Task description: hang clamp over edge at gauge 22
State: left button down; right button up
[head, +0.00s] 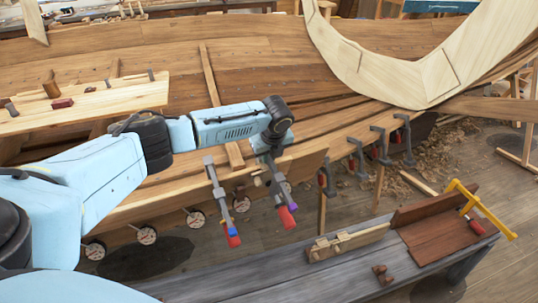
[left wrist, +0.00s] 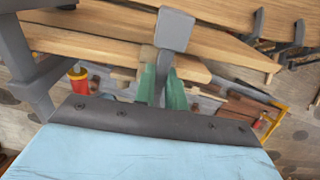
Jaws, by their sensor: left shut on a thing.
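My left gripper (head: 268,166) points down at the plank edge and is shut on a grey clamp (head: 280,196) with a red handle end. In the left wrist view the clamp's grey bar (left wrist: 174,32) stands between the green finger pads (left wrist: 162,88). I cannot tell whether its jaw touches the edge. A second grey clamp (head: 217,190) with a red handle hangs to its left; it also shows at the left wrist view's left (left wrist: 36,88). Round gauges (head: 195,220) line the hull's lower edge; their numbers are too small to read. My right gripper is not in view.
Several dark clamps (head: 381,146) grip the edge to the right. A grey bench (head: 225,285) with a wooden tool and a brown board (head: 440,232) stands in front. A yellow-framed tool (head: 482,208) lies there. A pale board with small blocks (head: 110,101) is at left.

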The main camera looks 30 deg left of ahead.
pick_arm(q)
jog(key=shift+s+d+f+p, duration=0.2)
jog(key=shift+d+p, duration=0.25)
jog(key=shift+p, duration=0.1)
dwell(0.7)
jog(key=c, duration=1.4)
grip_release()
jog(key=shift+r, duration=0.15)
jog(key=shift+o, duration=0.2)
jog(key=shift+a, duration=0.15)
jog(key=v, duration=1.3)
jog(key=shift+r+b, duration=0.15)
jog(key=shift+b, duration=0.15)
